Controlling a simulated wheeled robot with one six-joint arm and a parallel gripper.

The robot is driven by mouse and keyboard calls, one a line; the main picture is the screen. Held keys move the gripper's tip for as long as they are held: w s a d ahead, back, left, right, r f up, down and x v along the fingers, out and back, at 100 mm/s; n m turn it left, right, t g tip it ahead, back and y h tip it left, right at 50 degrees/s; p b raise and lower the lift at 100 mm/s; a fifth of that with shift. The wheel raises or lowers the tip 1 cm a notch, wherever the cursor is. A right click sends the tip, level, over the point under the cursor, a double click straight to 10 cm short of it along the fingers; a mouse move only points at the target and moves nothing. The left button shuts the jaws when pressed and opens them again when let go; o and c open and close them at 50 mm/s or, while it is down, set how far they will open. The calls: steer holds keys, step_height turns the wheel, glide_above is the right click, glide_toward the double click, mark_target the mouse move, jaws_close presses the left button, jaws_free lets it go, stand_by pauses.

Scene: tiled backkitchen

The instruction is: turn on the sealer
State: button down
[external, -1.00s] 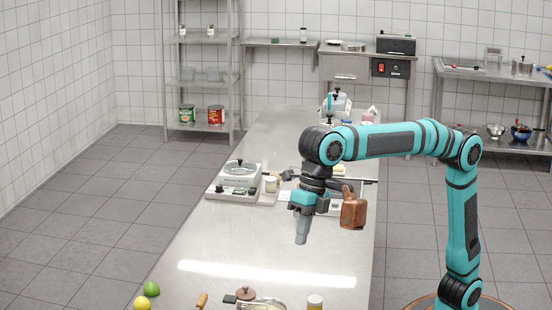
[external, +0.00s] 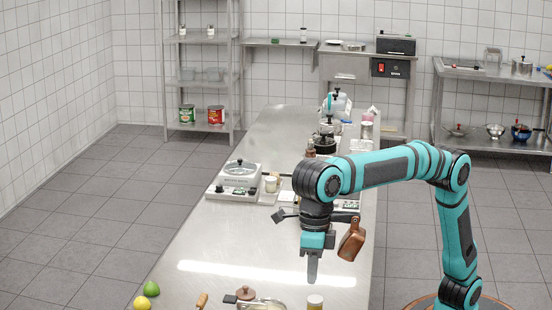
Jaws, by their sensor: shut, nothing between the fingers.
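I cannot tell for certain which appliance is the sealer. A black box (external: 396,45) stands on the steel table at the back wall. Below it is a dark control panel (external: 390,67) with a red switch. A white and grey appliance (external: 238,180) with dark knobs on its front stands on the left side of the long steel counter. My gripper (external: 313,278) points down above the near part of the counter, shut and empty. It is to the right of and nearer than the white and grey appliance, and far from the black box.
The long counter (external: 225,240) holds a lime (external: 151,288), a lemon (external: 143,303), a lidded pot (external: 258,302) and a jar (external: 315,301) at its near end. A cup (external: 271,184) stands beside the white and grey appliance. My arm hides part of the counter's right side.

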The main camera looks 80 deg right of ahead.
steer(key=f, duration=0.4)
steer(key=a+f, duration=0.1)
steer(key=f, duration=0.4)
steer(key=a+f, duration=0.1)
steer(key=f, duration=0.3)
steer(key=shift+f, duration=0.35)
steer(key=shift+a+f+h, duration=0.15)
steer(key=shift+f+h, duration=0.15)
steer(key=shift+h, duration=0.1)
steer(key=shift+d+r, duration=0.2)
steer(key=shift+d, duration=0.65)
steer(key=shift+r, duration=0.1)
step_height(320, 180, up, 14)
steer(key=a, duration=0.2)
stand_by(0.4)
